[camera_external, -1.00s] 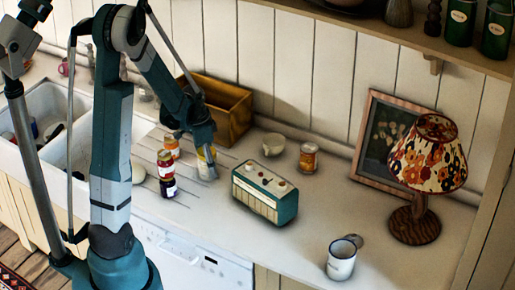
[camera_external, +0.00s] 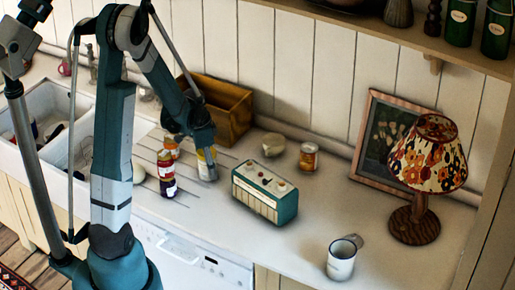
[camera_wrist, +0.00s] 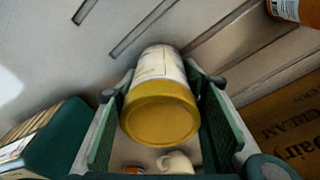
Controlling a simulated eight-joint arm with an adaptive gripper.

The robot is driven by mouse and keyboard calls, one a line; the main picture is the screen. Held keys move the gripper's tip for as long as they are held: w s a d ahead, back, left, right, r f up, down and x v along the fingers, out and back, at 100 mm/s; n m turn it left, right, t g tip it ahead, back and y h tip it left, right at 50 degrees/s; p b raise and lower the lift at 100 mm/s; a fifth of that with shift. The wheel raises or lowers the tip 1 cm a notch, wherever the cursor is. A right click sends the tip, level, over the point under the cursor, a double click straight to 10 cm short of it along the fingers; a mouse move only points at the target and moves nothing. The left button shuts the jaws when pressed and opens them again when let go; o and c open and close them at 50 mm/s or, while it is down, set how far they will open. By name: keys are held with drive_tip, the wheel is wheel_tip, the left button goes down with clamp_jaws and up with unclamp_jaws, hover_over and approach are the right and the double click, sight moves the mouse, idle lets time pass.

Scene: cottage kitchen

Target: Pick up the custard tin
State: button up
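The custard tin appears to be the upright tin with a yellow lid and pale label (camera_wrist: 160,112) in the wrist view. It stands on the counter between the two green-padded fingers of my gripper (camera_wrist: 162,95). A narrow gap shows beside the tin, and the fingers look open around it rather than closed on it. In the external view the tin (camera_external: 206,161) stands under my gripper (camera_external: 206,150), partly hidden by the fingers.
A wooden crate (camera_external: 222,108) is behind, a teal radio (camera_external: 265,192) to the right. Farther right are an orange-labelled tin (camera_external: 308,156), an enamel mug (camera_external: 341,262) and a lamp (camera_external: 415,220).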

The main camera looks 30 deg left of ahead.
drive_tip(key=c, duration=0.5)
drive_tip(key=shift+o, duration=0.2)
drive_tip(key=shift+r, duration=0.1)
drive_tip(key=shift+r+p, duration=0.35)
drive_tip(key=shift+r, duration=4.55)
